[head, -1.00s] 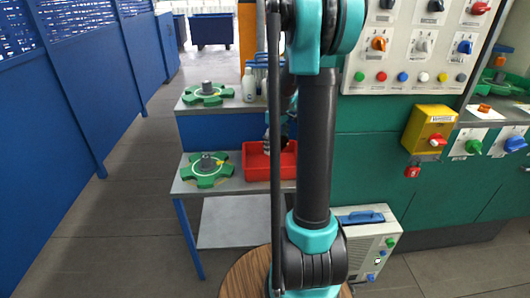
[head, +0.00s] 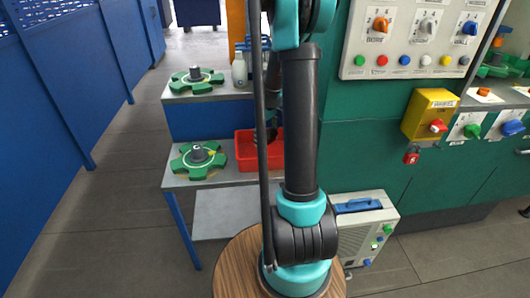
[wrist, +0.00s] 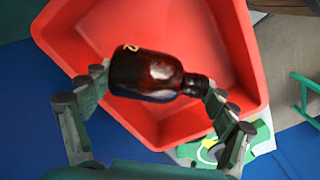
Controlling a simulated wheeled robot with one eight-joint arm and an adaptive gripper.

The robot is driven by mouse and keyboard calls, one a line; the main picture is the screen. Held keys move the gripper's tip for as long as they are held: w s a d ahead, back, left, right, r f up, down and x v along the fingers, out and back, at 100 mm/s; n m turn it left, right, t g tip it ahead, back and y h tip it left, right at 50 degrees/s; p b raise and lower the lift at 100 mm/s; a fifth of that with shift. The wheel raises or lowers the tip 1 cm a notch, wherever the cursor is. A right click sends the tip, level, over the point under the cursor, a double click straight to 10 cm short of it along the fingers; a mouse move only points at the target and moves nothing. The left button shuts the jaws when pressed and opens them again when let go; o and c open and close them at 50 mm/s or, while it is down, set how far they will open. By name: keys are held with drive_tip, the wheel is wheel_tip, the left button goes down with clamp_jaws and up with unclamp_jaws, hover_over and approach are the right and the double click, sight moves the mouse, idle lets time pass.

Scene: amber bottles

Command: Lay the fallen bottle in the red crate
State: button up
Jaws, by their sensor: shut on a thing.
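An amber bottle (wrist: 147,75) with a dark neck lies on its side in my gripper (wrist: 158,90) in the wrist view. My gripper is shut on it, with one finger by its base and the other by its neck. Behind it is the open red crate (wrist: 215,38), whose visible inside looks empty. I cannot tell how far the bottle is above the crate floor. In the head view the red crate (head: 244,150) sits on the lower shelf, partly hidden by my arm. The bottle is not discernible there.
A green handwheel (head: 183,163) lies left of the crate on the lower shelf. Another green handwheel (head: 181,82) and a pale bottle (head: 239,72) are on the shelf above. A green cabinet with a control panel (head: 405,40) stands at the right. The floor at left is clear.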

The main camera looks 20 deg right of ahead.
drive_tip(key=shift+f, duration=0.15)
drive_tip(key=o, duration=1)
drive_tip(key=shift+o, duration=0.2)
wheel_tip(320, 180, up, 12)
drive_tip(key=shift+s, duration=0.1)
drive_tip(key=s+a+f+m+t, duration=0.1)
drive_tip(key=s+a+f+m, duration=0.1)
drive_tip(key=s, duration=0.5)
drive_tip(key=s+a+f+m+t, duration=0.1)
drive_tip(key=s+a+f, duration=0.3)
drive_tip(key=s, duration=0.4)
drive_tip(key=s+a+f+m+t, duration=0.2)
drive_tip(key=s+a+f+m, duration=0.1)
drive_tip(key=s, duration=0.5)
drive_tip(key=shift+a+f+m, duration=0.3)
drive_tip(key=shift+f+m, duration=0.1)
drive_tip(key=shift+f, duration=0.25)
